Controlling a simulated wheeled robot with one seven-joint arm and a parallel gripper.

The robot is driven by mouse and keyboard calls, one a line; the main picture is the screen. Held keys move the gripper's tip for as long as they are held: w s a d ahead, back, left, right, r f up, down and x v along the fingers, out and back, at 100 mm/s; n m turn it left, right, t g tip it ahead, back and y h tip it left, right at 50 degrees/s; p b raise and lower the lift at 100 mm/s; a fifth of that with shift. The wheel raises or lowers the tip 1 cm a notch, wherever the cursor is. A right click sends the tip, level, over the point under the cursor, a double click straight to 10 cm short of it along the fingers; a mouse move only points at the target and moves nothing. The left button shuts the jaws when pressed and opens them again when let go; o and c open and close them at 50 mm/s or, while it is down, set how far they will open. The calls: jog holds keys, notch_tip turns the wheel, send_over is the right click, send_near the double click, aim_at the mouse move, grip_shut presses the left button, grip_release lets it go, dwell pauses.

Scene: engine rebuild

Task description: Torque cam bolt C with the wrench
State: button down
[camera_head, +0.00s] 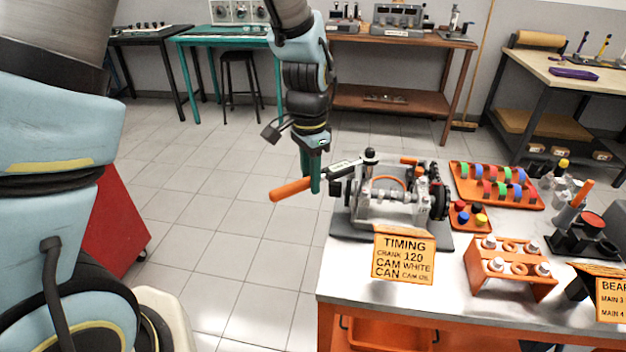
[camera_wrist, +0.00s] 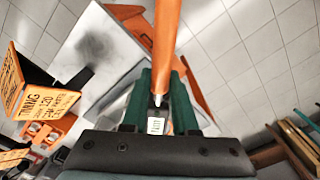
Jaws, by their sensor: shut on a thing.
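My gripper (camera_head: 314,180) is shut on the wrench, whose orange handle (camera_head: 289,190) sticks out to the left over the floor. The wrench's labelled shaft points right, toward the engine block (camera_head: 372,212) on its dark base. The wrench's dark head end is at the upper left of the engine; I cannot tell whether it touches a bolt. In the wrist view, the orange handle (camera_wrist: 166,45) runs up between the green fingers of my gripper (camera_wrist: 160,88). Cam bolt C cannot be told apart from the other engine parts.
A timing sign (camera_head: 404,257) stands in front of the engine. An orange tray of coloured rings (camera_head: 495,168), a small tray of coloured caps (camera_head: 469,215) and an orange bolt stand (camera_head: 508,268) are to its right. The table's left front corner is bare.

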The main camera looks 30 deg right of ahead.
jog(key=shift+w+d+m+p, duration=0.1)
jog(key=shift+w+m+p, duration=0.65)
jog(key=shift+w+m, duration=1.2)
dwell(6.0)
